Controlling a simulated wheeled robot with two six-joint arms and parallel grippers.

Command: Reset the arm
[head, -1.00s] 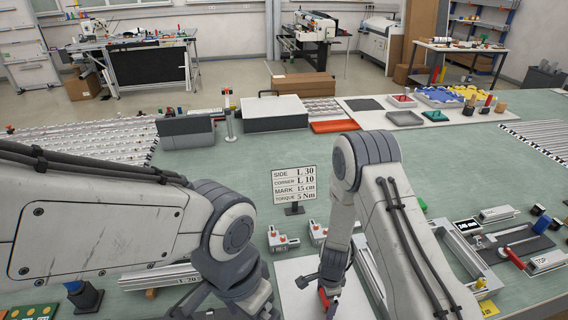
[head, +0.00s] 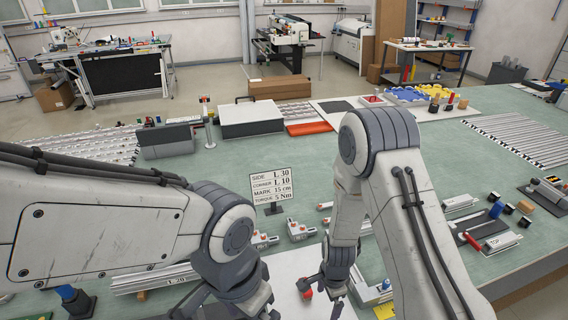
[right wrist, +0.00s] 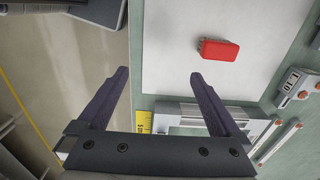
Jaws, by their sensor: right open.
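My right gripper (head: 322,290) is low over the front of the bench in the head view. In the right wrist view its two dark fingers (right wrist: 158,73) are spread wide with nothing between them. A small red block (right wrist: 218,51) lies on a white board (right wrist: 175,30), beyond the fingertips and apart from them. The block also shows left of the gripper in the head view (head: 307,293). My left arm comes in from the left; its gripper end (head: 238,300) is partly cut off by the bottom edge, and its fingers cannot be made out.
A sign (head: 270,186) stands mid-bench. Grey corner pieces (head: 300,229) lie in front of it. A metal profile (head: 150,278) lies at the left, with more profiles and tools at the right. A yellow tag (right wrist: 143,122) lies by the board.

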